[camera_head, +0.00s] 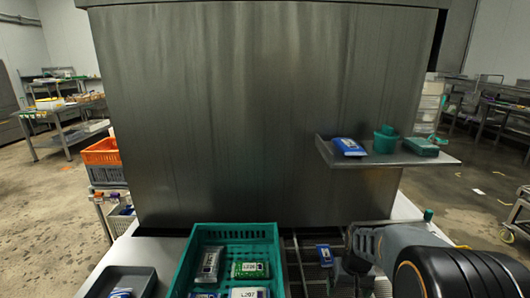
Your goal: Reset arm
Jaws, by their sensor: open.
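My arm reaches in from the lower right corner, its grey and black links bent over the slatted rack. My gripper (348,276) is the dark end of the arm, low in the picture and right of the green crate. It is small and partly cut off by the lower edge, and I see nothing held in it. A blue and white packet (325,255) lies on the slatted rack (301,262) just left of my gripper, apart from it as far as I can tell.
A green crate (236,231) holds several labelled packets. A dark tray (124,274) stands to its left. A tall steel panel (250,110) blocks the middle. A side shelf (388,161) juts out above my arm with a blue packet (348,147) and green containers (386,139).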

